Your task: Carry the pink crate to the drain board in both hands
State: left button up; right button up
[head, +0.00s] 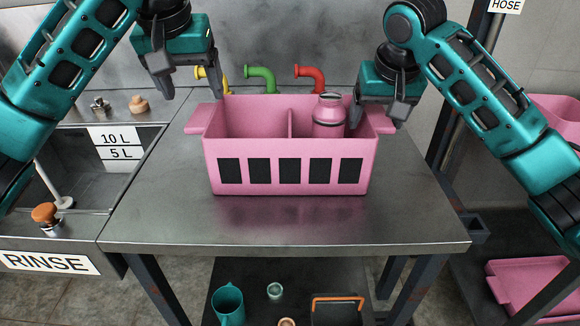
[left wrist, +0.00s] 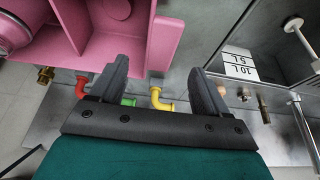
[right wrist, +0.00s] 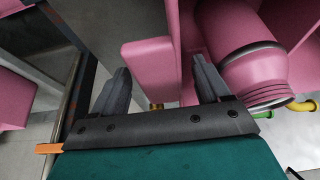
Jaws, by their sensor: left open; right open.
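The pink crate (head: 290,188) stands upright on a metal table. It has black slots in front, a divider inside, and a handle on each short side. A pink can (head: 328,118) stands in its right compartment. My left gripper (head: 193,88) is open and empty, above the left handle (head: 198,121); this handle also shows in the left wrist view (left wrist: 165,40), off to one side of the fingers. My right gripper (head: 378,115) is open at the right handle (head: 381,121). In the right wrist view that handle (right wrist: 150,68) lies between the fingers; contact cannot be told. I cannot identify the drain board.
A sink basin (head: 95,170) with volume labels and a RINSE sign (head: 48,262) lies left of the metal table (head: 290,230). Yellow, green (head: 260,75) and red pipes stand behind the crate. Other pink crates (head: 525,280) are at right. The tabletop before the crate is clear.

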jog(key=shift+r, duration=0.2)
pick_arm(q)
jog(key=v, duration=0.4)
pick_arm(e)
jog(key=v, duration=1.1)
jog(key=shift+s+r, duration=0.25)
jog(key=shift+r, duration=0.05)
